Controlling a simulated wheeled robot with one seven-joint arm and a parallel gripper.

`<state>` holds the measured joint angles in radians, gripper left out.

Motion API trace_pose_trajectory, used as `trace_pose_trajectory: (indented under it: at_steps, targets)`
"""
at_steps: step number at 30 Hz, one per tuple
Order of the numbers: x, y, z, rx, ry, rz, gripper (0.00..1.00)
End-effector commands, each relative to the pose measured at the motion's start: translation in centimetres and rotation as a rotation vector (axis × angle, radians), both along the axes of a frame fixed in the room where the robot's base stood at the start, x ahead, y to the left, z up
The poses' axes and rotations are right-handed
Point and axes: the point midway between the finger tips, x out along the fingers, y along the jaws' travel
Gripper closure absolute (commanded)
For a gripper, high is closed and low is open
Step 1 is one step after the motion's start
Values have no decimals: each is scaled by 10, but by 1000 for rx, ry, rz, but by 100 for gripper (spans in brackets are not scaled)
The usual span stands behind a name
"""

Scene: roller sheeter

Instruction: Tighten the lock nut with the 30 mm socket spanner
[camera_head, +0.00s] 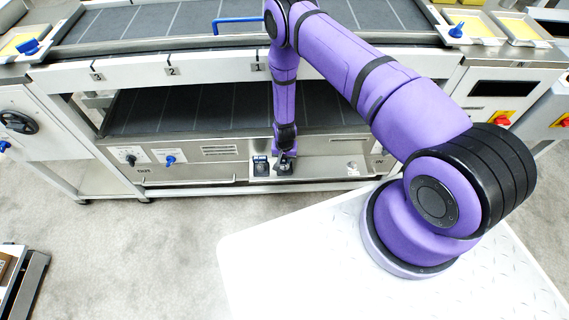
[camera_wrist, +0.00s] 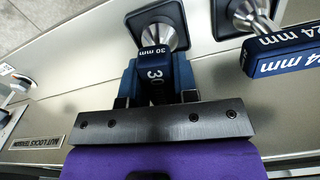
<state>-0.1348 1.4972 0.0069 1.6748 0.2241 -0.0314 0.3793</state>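The 30 mm socket spanner (camera_wrist: 154,51) has a blue handle with white lettering. In the wrist view it stands at a steel cone on a dark square mount. My gripper (camera_wrist: 155,78) is at this handle, one blue-tipped finger on each side, with no clear gap visible; it looks shut on it. In the head view my gripper (camera_head: 285,161) is low at the front ledge of the machine, and the spanner is too small to make out there. The lock nut cannot be made out in either view.
A 24 mm spanner (camera_wrist: 283,49) stands close beside, to the right in the wrist view. A plate marked NUT LOCKS TENSION (camera_wrist: 38,142) is at the lower left. In the head view the machine's front panel (camera_head: 215,152) is just behind my gripper, and carpet (camera_head: 185,215) lies open in front.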

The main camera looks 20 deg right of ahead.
Motion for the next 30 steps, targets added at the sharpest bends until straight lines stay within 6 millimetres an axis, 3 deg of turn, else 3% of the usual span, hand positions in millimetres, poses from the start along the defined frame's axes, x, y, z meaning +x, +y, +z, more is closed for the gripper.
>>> trace_pose_trajectory:
  at_steps: [10, 30]
  targets:
    - [0, 0, 4, 0, 0, 0, 100]
    - [1, 0, 48, 0, -1, 0, 100]
